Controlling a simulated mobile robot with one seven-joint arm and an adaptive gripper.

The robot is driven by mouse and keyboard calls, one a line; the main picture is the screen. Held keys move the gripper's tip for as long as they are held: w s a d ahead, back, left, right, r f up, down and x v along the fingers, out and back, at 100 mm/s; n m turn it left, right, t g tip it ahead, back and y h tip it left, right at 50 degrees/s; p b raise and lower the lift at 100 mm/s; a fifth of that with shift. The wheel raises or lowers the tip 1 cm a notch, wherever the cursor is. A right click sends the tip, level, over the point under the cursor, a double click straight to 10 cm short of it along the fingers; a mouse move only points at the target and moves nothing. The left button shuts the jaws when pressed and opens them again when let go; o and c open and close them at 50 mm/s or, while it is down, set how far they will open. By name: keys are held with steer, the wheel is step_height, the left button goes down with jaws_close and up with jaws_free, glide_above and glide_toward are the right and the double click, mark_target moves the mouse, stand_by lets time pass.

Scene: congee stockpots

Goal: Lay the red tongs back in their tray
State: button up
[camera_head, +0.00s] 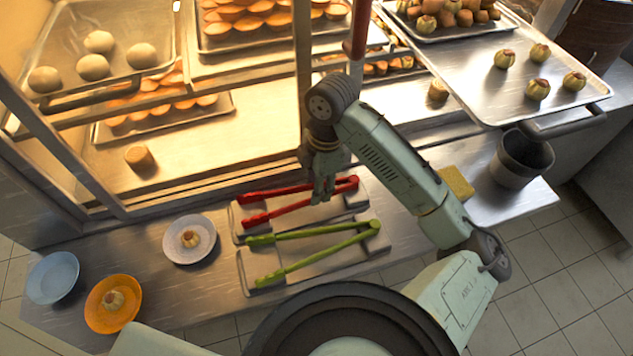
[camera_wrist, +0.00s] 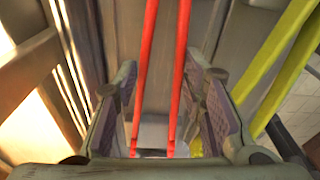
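The red tongs (camera_head: 290,203) lie over a shallow metal tray (camera_head: 243,234) on the counter, their arms pointing left. In the wrist view the red tongs (camera_wrist: 148,62) run between my fingers, with a gap on each side. My gripper (camera_head: 323,197) points down at the right part of the red tongs and hides some of them. In the wrist view my gripper (camera_wrist: 163,85) is open, its two padded fingers apart. I cannot tell whether the tongs rest fully on the tray floor.
Green tongs (camera_head: 315,245) lie on a neighbouring tray nearer me; they also show in the wrist view (camera_wrist: 278,70). A white plate (camera_head: 205,254), blue plate (camera_head: 52,277) and orange plate (camera_head: 113,318) stand left. A yellow sponge (camera_head: 456,182) and dark pot (camera_head: 522,158) are right. A glass case's post (camera_head: 302,60) stands behind.

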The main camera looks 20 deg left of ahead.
steer(key=o, duration=0.6)
steer(key=shift+o, duration=0.2)
step_height(320, 180, up, 12)
steer(key=d, duration=0.1)
steer(key=shift+w, duration=0.45)
